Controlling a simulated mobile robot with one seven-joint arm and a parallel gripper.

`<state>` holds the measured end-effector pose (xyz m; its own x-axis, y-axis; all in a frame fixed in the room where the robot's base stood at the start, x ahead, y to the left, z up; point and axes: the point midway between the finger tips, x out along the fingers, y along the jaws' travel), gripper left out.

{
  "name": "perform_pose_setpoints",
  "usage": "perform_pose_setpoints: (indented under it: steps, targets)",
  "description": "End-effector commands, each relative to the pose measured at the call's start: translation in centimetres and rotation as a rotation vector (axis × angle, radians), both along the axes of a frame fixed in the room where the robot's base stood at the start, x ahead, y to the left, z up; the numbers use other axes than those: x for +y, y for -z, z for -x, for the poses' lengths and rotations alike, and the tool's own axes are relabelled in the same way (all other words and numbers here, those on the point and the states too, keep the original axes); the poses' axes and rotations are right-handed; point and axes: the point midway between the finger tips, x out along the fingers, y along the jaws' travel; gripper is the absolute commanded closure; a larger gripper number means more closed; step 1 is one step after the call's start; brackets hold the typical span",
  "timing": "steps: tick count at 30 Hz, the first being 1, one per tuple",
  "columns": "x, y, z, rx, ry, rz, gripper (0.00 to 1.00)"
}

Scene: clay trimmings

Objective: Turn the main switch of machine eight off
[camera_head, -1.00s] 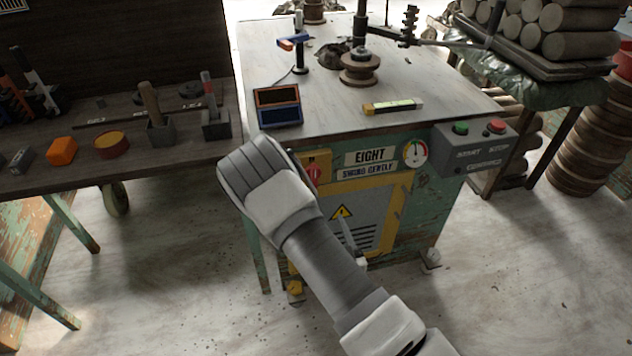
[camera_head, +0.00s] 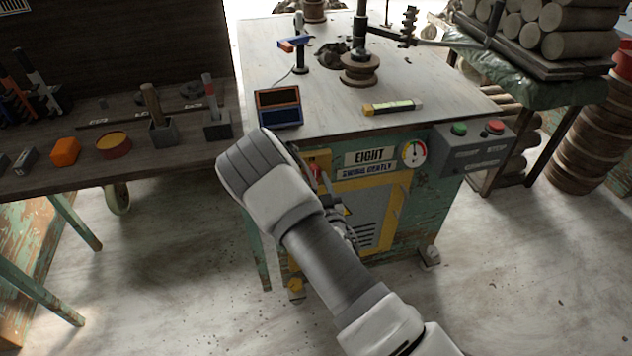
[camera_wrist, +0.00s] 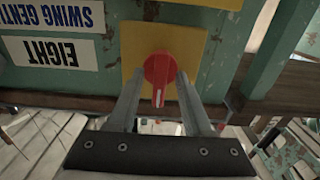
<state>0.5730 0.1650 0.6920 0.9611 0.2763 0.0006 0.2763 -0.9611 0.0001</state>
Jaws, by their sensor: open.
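Machine eight is a worn green cabinet with a pale top, bearing an "EIGHT" plate (camera_head: 369,157) that also shows upside down in the wrist view (camera_wrist: 63,51). Its main switch, a red rotary knob (camera_wrist: 160,70), sits on a yellow plate (camera_wrist: 140,38). In the head view only a sliver of the red knob (camera_head: 315,171) shows beside my arm. My gripper (camera_wrist: 160,76) is open, with one finger on each side of the knob's lower part in the wrist view. I cannot tell whether the fingers touch it. The knob's white-marked handle points down in that view.
A grey box with a green button (camera_head: 459,129) and a red button (camera_head: 495,127) juts from the machine's right. A round gauge (camera_head: 414,153) is beside the plate. A dark bench (camera_head: 190,153) with tools stands at left. The floor in front is clear.

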Motion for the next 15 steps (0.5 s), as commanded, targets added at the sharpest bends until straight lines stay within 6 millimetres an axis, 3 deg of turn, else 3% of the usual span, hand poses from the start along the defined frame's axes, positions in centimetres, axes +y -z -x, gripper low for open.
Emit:
perform_pose_setpoints:
  steps: [5,14,15]
  targets:
    - [0.01,0.02,0.0,0.001,0.0,0.0,0.5]
    - [-0.01,0.02,0.03,0.001,0.0,0.0,1.0]
    - [-0.01,0.02,0.04,0.001,0.0,0.0,1.0]
